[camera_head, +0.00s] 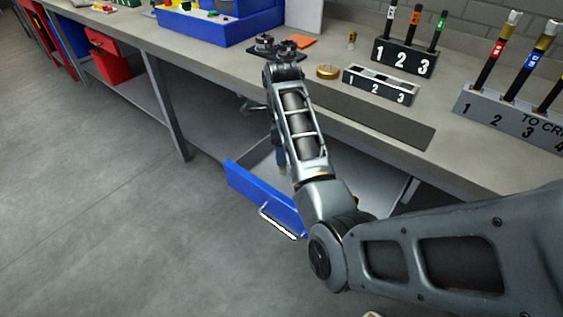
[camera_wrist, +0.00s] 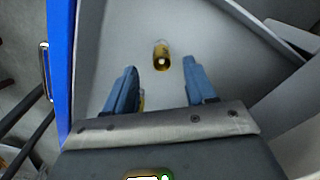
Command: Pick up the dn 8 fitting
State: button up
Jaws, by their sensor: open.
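A small brass fitting (camera_wrist: 161,56) lies on the pale floor of the open drawer in the wrist view, ahead of and between my fingertips. I cannot read its size, so I cannot tell if it is the dn 8 one. My gripper (camera_wrist: 160,67) is open and empty, its blue fingers pointing into the drawer. A second brass piece (camera_wrist: 142,100) shows partly behind the left finger. In the head view my gripper (camera_head: 282,160) is mostly hidden by my arm, over the drawer (camera_head: 262,199) with its blue front.
The bench top overhangs the drawer. On it stand a brass cap (camera_head: 328,71), a small brass part (camera_head: 351,40), a numbered block (camera_head: 380,86) and marker holders (camera_head: 403,57). Drawer walls stand close around my gripper. The grey floor at left is clear.

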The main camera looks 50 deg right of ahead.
jog(key=shift+f, duration=3.15)
grip_shut()
